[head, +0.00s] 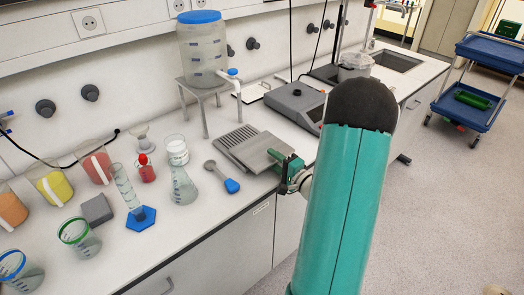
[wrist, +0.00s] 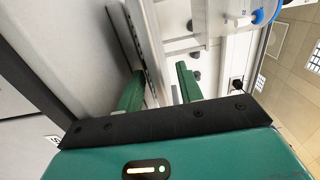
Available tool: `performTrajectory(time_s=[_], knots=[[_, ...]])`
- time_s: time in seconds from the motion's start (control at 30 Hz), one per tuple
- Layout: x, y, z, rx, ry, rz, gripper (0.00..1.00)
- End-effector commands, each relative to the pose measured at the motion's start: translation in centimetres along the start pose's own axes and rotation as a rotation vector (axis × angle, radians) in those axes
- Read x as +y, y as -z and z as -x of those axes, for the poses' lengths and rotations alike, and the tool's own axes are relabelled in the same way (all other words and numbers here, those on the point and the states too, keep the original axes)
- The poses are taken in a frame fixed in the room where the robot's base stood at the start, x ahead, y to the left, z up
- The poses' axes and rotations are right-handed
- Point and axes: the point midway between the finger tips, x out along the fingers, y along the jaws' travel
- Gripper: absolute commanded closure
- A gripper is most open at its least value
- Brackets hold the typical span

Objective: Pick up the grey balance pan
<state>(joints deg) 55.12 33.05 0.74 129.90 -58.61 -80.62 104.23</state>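A flat grey plate (head: 264,152), which looks like the balance pan, lies near the front edge of the bench, against a grey ribbed piece (head: 237,137). My gripper (head: 283,160) is at the plate's right end, at about bench height. Its green fingers are partly hidden by my arm and wrist. In the wrist view my gripper (wrist: 160,75) is open, with a clear gap between the two green fingers. A pale grey strip runs beyond the fingers there; I cannot tell whether it is the pan's edge. I cannot tell whether the fingers touch the plate.
A grey instrument (head: 294,103) stands behind the plate, and a blue-capped dispenser (head: 204,55) on a stand is to its left. A blue trolley (head: 474,95) stands on the clear floor at right.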

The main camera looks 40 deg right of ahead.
Motion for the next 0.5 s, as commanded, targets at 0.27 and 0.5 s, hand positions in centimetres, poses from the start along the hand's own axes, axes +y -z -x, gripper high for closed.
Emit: performTrajectory(time_s=[0.27, 0.5], knots=[[0.01, 0.0, -0.05, 0.0, 0.0, 0.0, 0.77], [-0.06, 0.01, -0.05, 0.0, 0.002, 0.001, 1.0]])
